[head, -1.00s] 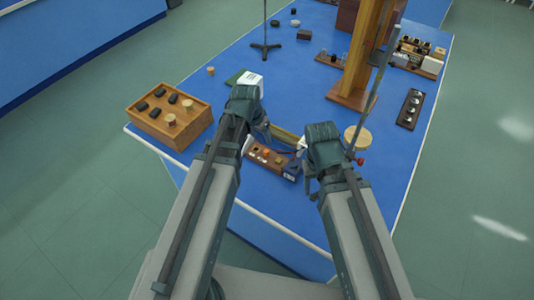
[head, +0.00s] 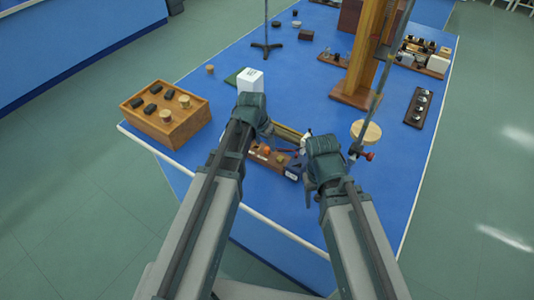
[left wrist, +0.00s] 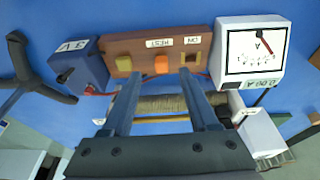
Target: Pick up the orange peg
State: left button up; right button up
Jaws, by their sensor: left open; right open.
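The orange peg (left wrist: 161,65) stands in the middle of a brown wooden block (left wrist: 178,43), by the label REST. It also shows as a small orange spot in the head view (head: 266,150). A tan-yellow square piece (left wrist: 124,64) sits on one side of it, and a dark square opening (left wrist: 191,58) is on the other, by the label ON. My left gripper (left wrist: 160,75) is open, with its fingertips close to the peg and one on each side of it in the picture. I see no contact. My right gripper (head: 311,188) is open and empty, right of the block.
A blue 3 V box (left wrist: 77,67) and a white meter (left wrist: 254,58) flank the block. A wooden box with black and tan pegs (head: 165,123) stands at the left. A wooden post (head: 376,60) and a round disc (head: 366,131) stand beyond my right gripper.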

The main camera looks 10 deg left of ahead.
aim_at(267, 149)
pick_arm(q)
jog(key=b+x, duration=0.3)
jog(key=x, duration=0.1)
jog(key=shift+w, duration=0.15)
pick_arm(e)
notch_tip(267, 149, down, 4)
jog(key=shift+r, duration=0.1)
pick_arm(q)
jog(key=shift+c, duration=0.3)
grip_shut()
